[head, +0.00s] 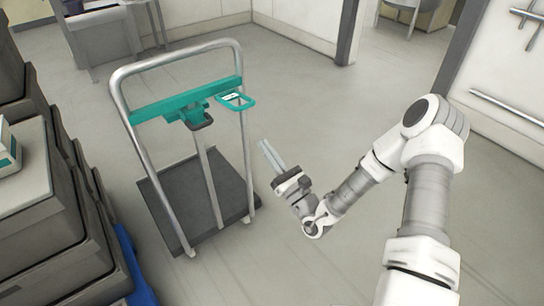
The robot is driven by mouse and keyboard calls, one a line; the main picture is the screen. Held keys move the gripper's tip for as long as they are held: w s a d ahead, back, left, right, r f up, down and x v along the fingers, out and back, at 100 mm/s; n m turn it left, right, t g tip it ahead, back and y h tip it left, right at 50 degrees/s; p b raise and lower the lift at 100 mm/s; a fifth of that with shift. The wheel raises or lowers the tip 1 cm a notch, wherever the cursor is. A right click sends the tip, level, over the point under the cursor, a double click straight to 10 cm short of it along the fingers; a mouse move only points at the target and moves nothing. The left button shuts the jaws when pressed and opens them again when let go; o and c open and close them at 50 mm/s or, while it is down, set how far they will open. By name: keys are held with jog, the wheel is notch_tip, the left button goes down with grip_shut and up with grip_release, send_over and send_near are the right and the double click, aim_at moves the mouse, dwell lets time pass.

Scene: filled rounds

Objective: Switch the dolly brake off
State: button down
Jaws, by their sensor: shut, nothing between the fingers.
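The dolly (228,193) has a dark flat deck and an upright silver tube frame. A teal crossbar (165,103) spans the frame. A teal bracket with a dark grip (203,122) hangs at its middle, above a thin post down to the deck. A teal loop with a small label (235,101) sticks out at the crossbar's right; I cannot tell which of these is the brake or how it is set. My gripper (266,148) is shut and empty, right of the frame and apart from it in the picture.
Stacked dark crates (60,215) fill the left side, with a pale device (8,150) on top. Something blue (135,265) stands beside them. A wall with a rail (508,105) is at the right. The floor (300,95) behind the dolly is clear.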

jog(key=w+a+r+b, duration=0.1)
jog(key=w+a+r, duration=0.2)
jog(key=w+r, duration=0.2)
jog(key=shift+a+r, duration=0.15)
jog(key=shift+r, duration=0.2)
jog(key=shift+r, duration=0.15)
